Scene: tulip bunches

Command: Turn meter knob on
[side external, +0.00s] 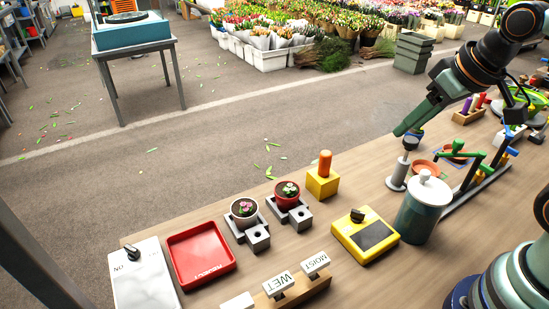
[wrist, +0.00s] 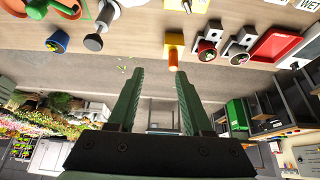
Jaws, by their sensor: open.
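The yellow meter (side external: 365,237) lies on the wooden bench in the side view, with a dark screen and a black knob (side external: 357,215) on its top. In the wrist view a yellow edge at the top may be the meter; its knob is not visible there. A white panel (side external: 143,280) at the left end has another black knob (side external: 131,252) beside the printed word ON. My gripper (side external: 400,131) is raised at the right, to the upper right of the meter and apart from it. In the wrist view my gripper (wrist: 160,72) is open, with nothing between its green fingers.
A grey-green canister (side external: 420,212) with a white lid stands right of the meter. A yellow block with an orange peg (side external: 324,164) stands behind it. Potted flowers, a red tray (side external: 200,258) and WET and MOIST signs (side external: 290,282) are left. Racks crowd the right.

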